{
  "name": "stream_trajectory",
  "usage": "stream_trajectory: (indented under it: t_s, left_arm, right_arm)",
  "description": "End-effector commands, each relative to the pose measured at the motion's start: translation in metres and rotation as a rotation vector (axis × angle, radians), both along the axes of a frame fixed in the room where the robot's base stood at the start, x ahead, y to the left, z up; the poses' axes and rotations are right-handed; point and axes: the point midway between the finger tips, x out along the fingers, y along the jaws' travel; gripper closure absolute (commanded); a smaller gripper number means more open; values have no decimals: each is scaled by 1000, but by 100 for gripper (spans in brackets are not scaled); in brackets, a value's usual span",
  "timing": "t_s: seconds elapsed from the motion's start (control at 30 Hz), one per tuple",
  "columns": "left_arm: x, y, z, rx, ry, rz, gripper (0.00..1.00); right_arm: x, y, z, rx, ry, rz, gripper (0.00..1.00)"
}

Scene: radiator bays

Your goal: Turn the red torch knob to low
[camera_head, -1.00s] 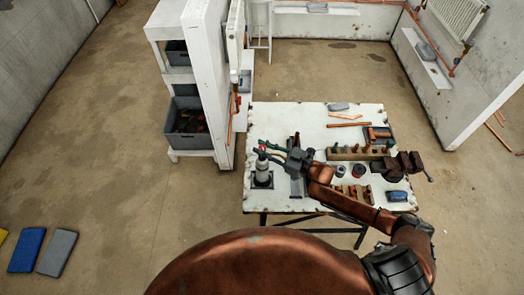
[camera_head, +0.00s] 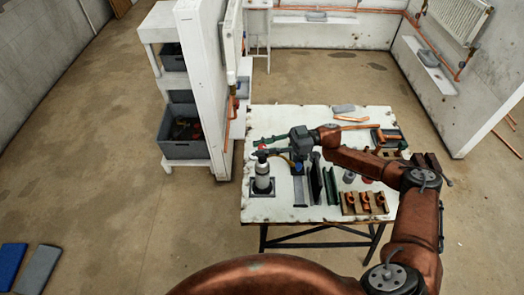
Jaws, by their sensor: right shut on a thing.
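The torch (camera_head: 262,175) is a pale upright cylinder standing in a dark square holder (camera_head: 262,188) at the front left of the white workbench. Its red knob (camera_head: 261,148) shows at the top. My right gripper (camera_head: 262,146) reaches in from the right, its green-tipped fingers closed around the red knob at the torch head. The fingers partly hide the knob, so I cannot read its setting. My left gripper is not in view.
The workbench (camera_head: 290,118) also carries dark upright plates (camera_head: 316,178), a wooden block with copper fittings (camera_head: 364,203) and copper pipe pieces (camera_head: 352,127). A white shelf (camera_head: 200,95) with grey bins (camera_head: 183,148) stands left of the bench. Open floor lies at the left.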

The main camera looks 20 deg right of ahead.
Motion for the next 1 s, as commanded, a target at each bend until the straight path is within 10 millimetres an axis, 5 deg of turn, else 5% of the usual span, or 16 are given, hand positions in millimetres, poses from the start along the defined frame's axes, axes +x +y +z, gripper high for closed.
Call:
stream_trajectory:
  t_s: [0.53, 0.57, 0.8, 1.0]
  left_arm:
    - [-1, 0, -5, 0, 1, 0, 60]
    - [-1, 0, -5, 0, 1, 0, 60]
    - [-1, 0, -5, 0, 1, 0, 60]
    - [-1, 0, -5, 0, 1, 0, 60]
  right_arm:
    - [0, 1, -1, -1, 1, 24, 100]
    - [0, 1, -1, -1, 1, 24, 77]
    - [0, 1, 0, 0, 0, 24, 60]
    - [0, 0, 0, 0, 0, 24, 59]
